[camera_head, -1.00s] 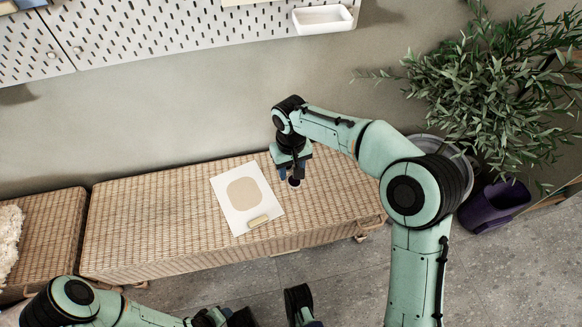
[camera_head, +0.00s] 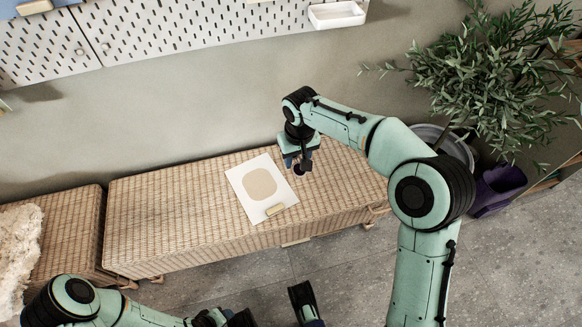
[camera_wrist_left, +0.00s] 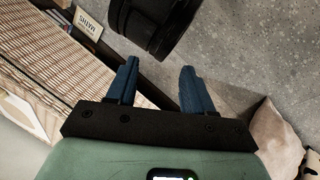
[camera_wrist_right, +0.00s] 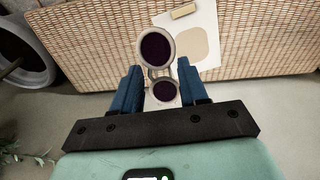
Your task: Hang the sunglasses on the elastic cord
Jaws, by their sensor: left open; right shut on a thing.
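The sunglasses (camera_wrist_right: 157,48) have round dark lenses in a pale grey frame. In the right wrist view they sit between the fingertips of my right gripper (camera_wrist_right: 155,88), which is shut on them. One lens reaches out past the fingers and the other is between them. In the head view my right gripper (camera_head: 299,162) holds the sunglasses (camera_head: 300,170) over the wicker bench, just right of the white card. My left gripper (camera_wrist_left: 155,75) is open and empty over the grey floor. I cannot make out the elastic cord in any view.
A white card (camera_head: 240,179) with a tan patch lies on the wicker bench (camera_head: 165,221). A pegboard (camera_head: 170,35) with a white tray (camera_head: 336,15) is on the wall above. A leafy plant (camera_head: 490,80) and a purple bin (camera_head: 497,191) stand at the right.

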